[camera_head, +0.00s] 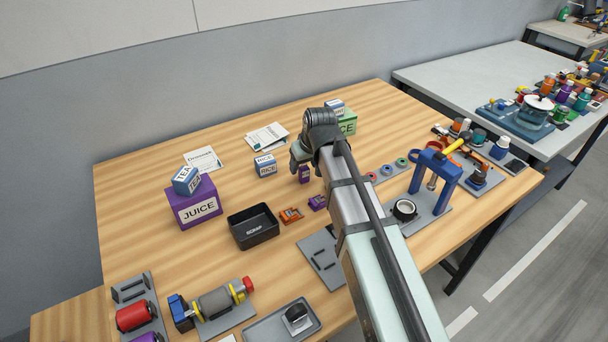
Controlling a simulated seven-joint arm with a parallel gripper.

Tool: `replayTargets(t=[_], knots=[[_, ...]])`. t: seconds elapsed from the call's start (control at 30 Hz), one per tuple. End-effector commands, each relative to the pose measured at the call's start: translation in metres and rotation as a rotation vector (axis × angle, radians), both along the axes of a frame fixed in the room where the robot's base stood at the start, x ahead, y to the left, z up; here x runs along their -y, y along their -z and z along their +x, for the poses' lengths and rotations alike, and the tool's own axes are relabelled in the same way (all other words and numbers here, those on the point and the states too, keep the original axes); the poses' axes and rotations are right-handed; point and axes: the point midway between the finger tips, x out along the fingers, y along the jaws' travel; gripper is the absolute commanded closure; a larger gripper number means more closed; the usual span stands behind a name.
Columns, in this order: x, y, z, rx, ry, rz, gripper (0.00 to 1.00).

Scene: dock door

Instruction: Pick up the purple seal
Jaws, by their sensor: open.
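Two small purple pieces lie mid-table. One (305,174) stands upright just below my gripper (303,163); the other (317,202) lies flatter beside an orange piece (291,214). I cannot tell from this view which is the purple seal. My gripper is open and points down above the table, close to the upright purple piece. Its fingertips are small here, and I cannot tell whether they touch or surround that piece. My arm crosses the table from the lower right and hides part of its middle.
A black scrap tray (253,238) stands left of the orange piece. A purple juice box (193,208) carries a tea box (186,180). A rice box (265,169) stands left of my gripper. A blue press (436,175) stands right of my arm. Bare wood lies at the back left.

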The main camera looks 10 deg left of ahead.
Motion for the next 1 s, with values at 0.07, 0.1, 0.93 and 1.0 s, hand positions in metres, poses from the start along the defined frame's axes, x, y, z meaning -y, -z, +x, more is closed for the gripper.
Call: replayTargets(t=[0.07, 0.1, 0.93, 1.0], knots=[[-0.001, 0.008, 0.002, -0.001, 0.0, -0.001, 0.38], [-0.001, 0.013, 0.003, 0.0, 0.0, 0.0, 0.38], [-0.007, 0.041, 0.011, 0.001, 0.0, 0.001, 0.67], [-0.007, 0.041, 0.011, 0.001, 0.0, 0.001, 0.74]])
